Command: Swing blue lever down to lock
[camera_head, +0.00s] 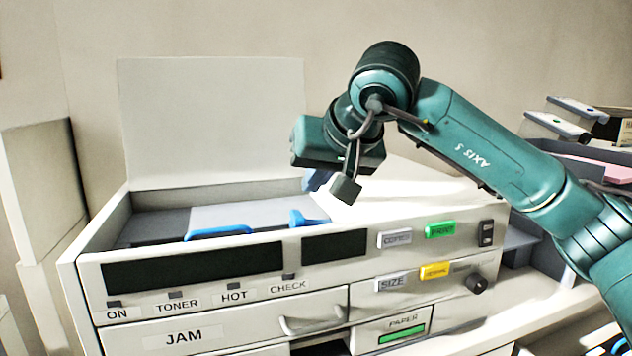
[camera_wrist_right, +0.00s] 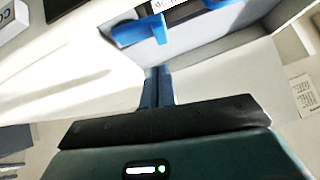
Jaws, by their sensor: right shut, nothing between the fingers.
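The printer (camera_head: 75,262) stands with its top lid (camera_head: 210,120) raised and its upper bay open. A small blue lever (camera_head: 305,218) sticks up at the right end of the bay. It shows larger in the wrist view (camera_wrist_right: 140,30), near the top. My right gripper (camera_head: 318,183) is above the printer's white top, just behind and above the lever, apart from it. Its blue fingers are partly hidden by the wrist in the head view. In the wrist view its fingers (camera_wrist_right: 157,75) are closed together and empty, pointing near the lever. My left gripper is not in view.
A curved blue handle (camera_head: 218,232) lies at the bay's front edge, left of the lever. The raised lid stands at the back. Buttons such as the green one (camera_head: 440,230) are on the front panel. Grey trays (camera_head: 560,155) stand at the right.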

